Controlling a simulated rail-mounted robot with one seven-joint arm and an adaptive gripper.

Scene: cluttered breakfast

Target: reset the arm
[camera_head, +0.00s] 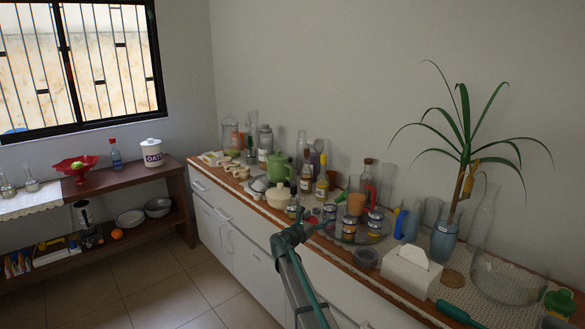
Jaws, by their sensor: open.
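My arm (296,283) reaches up from the bottom middle of the view. My gripper (318,222) is at its far end, small and dark, and reads as open, with nothing seen in it. It shows in front of the long counter (405,291), near a cluster of small jars and a clear tray. The wrist hides part of the counter edge and cabinet front. Whether the fingers touch anything cannot be told from this view.
A wooden shelf (105,190) with a red bowl (75,167) stands left. The tiled floor (165,280) between is clear.

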